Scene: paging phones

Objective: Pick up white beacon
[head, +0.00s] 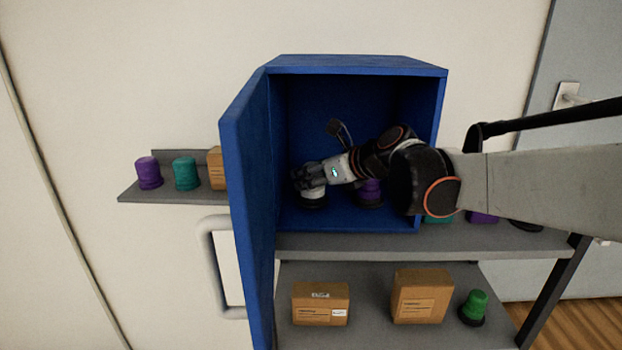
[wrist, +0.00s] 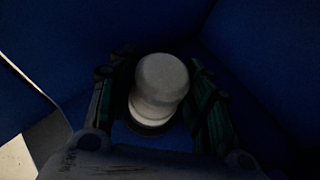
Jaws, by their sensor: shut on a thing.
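The white beacon (wrist: 160,85) stands inside the open blue cabinet, between the two fingers of my gripper (wrist: 158,100) in the wrist view. It has a white domed top and a dark base. In the head view the beacon (head: 313,194) shows low in the cabinet, partly hidden by my gripper (head: 312,178). My gripper is shut on the beacon. I cannot tell whether its base touches the cabinet floor.
The blue cabinet (head: 345,64) sits on a grey shelf, its door (head: 248,200) swung open at left. A purple beacon (head: 369,192) stands inside, just right of the white one. Boxes (head: 320,303) and a green beacon (head: 473,306) are on the lower shelf.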

